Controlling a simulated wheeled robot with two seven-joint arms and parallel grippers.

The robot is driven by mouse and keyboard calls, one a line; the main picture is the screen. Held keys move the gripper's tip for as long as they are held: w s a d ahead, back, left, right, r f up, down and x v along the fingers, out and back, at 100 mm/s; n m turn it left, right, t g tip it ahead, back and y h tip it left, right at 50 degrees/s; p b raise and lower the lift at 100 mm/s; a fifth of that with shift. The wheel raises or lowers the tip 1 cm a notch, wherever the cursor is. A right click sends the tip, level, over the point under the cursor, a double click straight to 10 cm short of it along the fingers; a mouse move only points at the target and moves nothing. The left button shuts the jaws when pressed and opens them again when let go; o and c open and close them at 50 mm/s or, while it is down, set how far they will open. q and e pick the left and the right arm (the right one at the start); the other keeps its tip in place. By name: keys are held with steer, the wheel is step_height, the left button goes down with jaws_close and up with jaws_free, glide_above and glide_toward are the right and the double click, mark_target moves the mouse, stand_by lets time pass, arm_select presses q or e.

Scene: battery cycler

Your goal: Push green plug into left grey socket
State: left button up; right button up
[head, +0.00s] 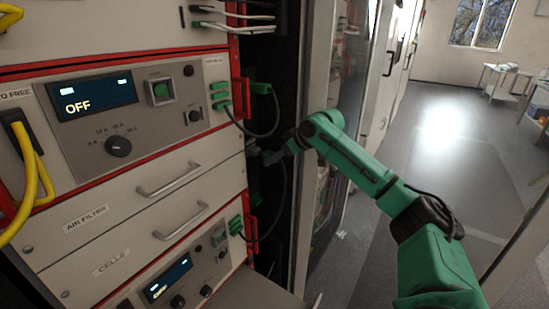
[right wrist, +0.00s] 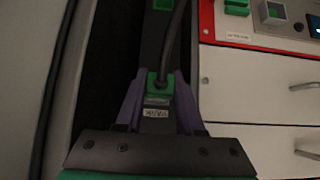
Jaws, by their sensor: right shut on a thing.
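My right gripper (head: 270,157) is at the dark gap beside the rack's right edge in the head view. In the right wrist view its two purple-grey fingers (right wrist: 157,100) are shut around the green plug (right wrist: 161,80). A black cable runs from the plug up the picture. A dark grey block with a white label (right wrist: 156,113) lies between the fingers, just below the plug; I cannot tell if plug and block touch. In the head view the gripper hides the plug, and I cannot make out the left grey socket clearly. My left gripper is not in view.
The rack has an upper panel with an OFF display (head: 93,96), green connectors (head: 220,95) with a looping cable, drawers (head: 130,185) and a lower panel (head: 167,278). A glass cabinet door (head: 350,90) stands close right of the gripper. Open floor (head: 440,120) lies farther right.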

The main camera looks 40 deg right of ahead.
mark_target(270, 152)
steer(key=shift+p, duration=0.3)
stand_by(0.7)
steer(key=shift+w+a+p, duration=0.25)
steer(key=shift+w+p, duration=0.5)
steer(key=shift+p, duration=0.7)
stand_by(1.1)
stand_by(0.4)
steer(key=shift+p, duration=0.35)
steer(key=shift+w+a+p, duration=0.15)
steer(key=shift+w+p, duration=0.6)
steer(key=shift+p, duration=0.3)
stand_by(0.3)
